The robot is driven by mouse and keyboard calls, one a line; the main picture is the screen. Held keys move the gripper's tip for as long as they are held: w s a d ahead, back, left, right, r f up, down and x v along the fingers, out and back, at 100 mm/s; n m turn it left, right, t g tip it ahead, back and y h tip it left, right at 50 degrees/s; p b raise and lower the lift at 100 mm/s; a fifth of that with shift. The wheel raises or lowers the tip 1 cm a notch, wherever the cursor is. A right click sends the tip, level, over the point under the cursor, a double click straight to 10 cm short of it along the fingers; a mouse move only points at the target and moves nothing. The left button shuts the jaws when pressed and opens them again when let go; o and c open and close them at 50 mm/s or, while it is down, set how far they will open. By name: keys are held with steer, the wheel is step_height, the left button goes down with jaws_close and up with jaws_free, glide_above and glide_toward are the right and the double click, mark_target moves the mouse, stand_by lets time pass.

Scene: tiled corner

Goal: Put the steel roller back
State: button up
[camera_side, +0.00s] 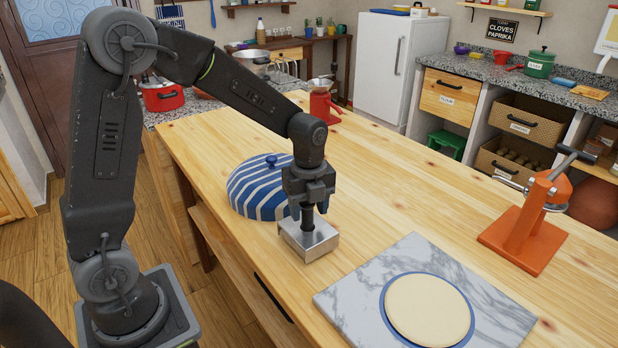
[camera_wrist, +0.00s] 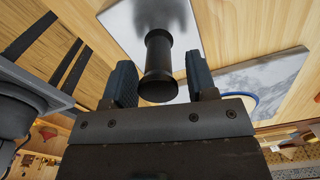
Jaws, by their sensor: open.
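A steel tool stands on the wooden table: a square-edged steel block (camera_side: 309,243) with an upright black handle (camera_side: 307,218). Its shape is boxy, and I cannot tell for sure that it is the steel roller. My gripper (camera_side: 308,203) is above the block, pointing down, with its fingers around the handle's upper part. In the wrist view, the black handle (camera_wrist: 159,62) stands between the two fingers of my open gripper (camera_wrist: 160,80), and the steel block (camera_wrist: 123,25) shows beyond it. The block appears to rest flat on the table.
A blue-and-white striped dome (camera_side: 258,192) stands close behind and left of the block. A marble slab (camera_side: 345,295) with a blue-rimmed round of dough (camera_side: 428,308) lies in front to the right. An orange clamp stand (camera_side: 525,235) is at the far right. Table between them is clear.

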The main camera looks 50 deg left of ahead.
step_height(320, 180, up, 10)
steer(key=shift+f, duration=0.1)
steer(key=shift+s+d+r+n, duration=0.1)
steer(key=shift+s+r+n, duration=0.15)
steer(key=shift+r, duration=0.3)
steer(key=s+d+r+n+t, duration=0.1)
steer(key=s+n+t, duration=0.1)
steer(key=s+n, duration=0.6)
steer(key=s+d+r+n+t, duration=0.1)
steer(key=s+d+n+t, duration=0.1)
steer(key=s+n, duration=0.7)
steer(key=n+t, duration=0.1)
steer(key=n, duration=0.2)
steer(key=shift+d+r+t, duration=0.25)
steer(key=shift+d+t, duration=0.05)
